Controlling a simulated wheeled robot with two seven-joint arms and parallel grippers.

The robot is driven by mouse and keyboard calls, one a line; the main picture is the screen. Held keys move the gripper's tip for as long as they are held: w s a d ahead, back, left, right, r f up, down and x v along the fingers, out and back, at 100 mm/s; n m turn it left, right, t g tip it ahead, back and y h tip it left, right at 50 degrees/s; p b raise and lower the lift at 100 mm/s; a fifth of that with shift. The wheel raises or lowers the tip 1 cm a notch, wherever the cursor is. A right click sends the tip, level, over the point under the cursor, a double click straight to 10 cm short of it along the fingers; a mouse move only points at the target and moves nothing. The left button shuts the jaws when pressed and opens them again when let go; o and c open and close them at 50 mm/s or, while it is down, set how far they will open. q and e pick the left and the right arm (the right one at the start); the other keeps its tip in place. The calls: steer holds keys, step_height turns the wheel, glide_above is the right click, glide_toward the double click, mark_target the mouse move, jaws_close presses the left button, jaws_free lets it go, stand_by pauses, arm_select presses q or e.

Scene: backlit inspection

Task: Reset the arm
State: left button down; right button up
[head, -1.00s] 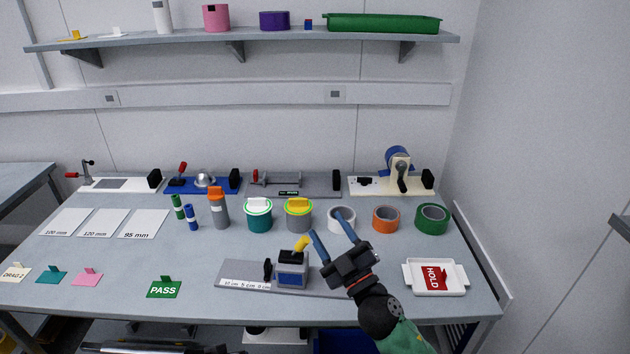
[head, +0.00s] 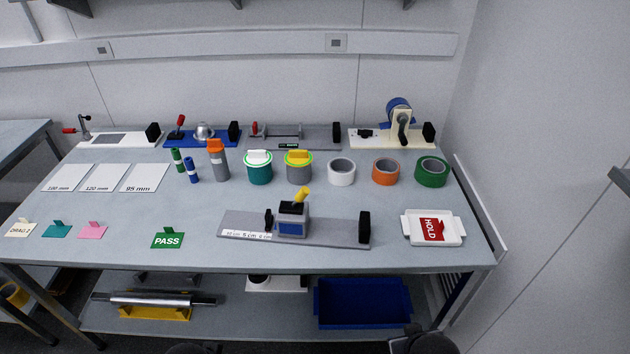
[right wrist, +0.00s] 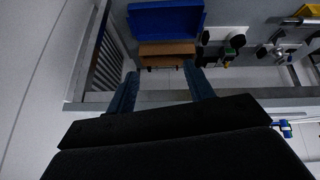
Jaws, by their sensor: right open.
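My right gripper (right wrist: 160,82) shows in the right wrist view with its two blue fingers spread apart and nothing between them. It is away from the bench top. In the head view only dark parts of my own body show at the bottom edge, and no gripper fingers can be seen there. My left gripper is in neither view. The grey gauge with a yellow handle (head: 292,222) stands on its grey rail (head: 335,234) at the front of the bench, with no gripper near it.
The bench (head: 200,245) carries tape rolls, lidded cans, cards and fixtures. A white tray (head: 456,229) with a red HOLD card sits at the front right. A blue bin (head: 362,303) is on the shelf below; it also shows in the right wrist view (right wrist: 165,20).

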steer(key=s+f+g, duration=0.2)
steer(key=s+g, duration=0.1)
steer(key=s, duration=0.4)
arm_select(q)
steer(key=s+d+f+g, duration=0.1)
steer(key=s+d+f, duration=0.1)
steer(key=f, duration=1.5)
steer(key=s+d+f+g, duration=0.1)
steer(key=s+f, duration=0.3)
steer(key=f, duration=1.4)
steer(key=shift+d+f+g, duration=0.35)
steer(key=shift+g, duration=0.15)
arm_select(e)
steer(key=s+a+f+g, duration=0.1)
steer(key=s+a+f, duration=0.1)
steer(key=f, duration=1.5)
steer(key=s+a+f+g+y, duration=0.1)
steer(key=s+a+f, duration=0.1)
steer(key=f, duration=1.6)
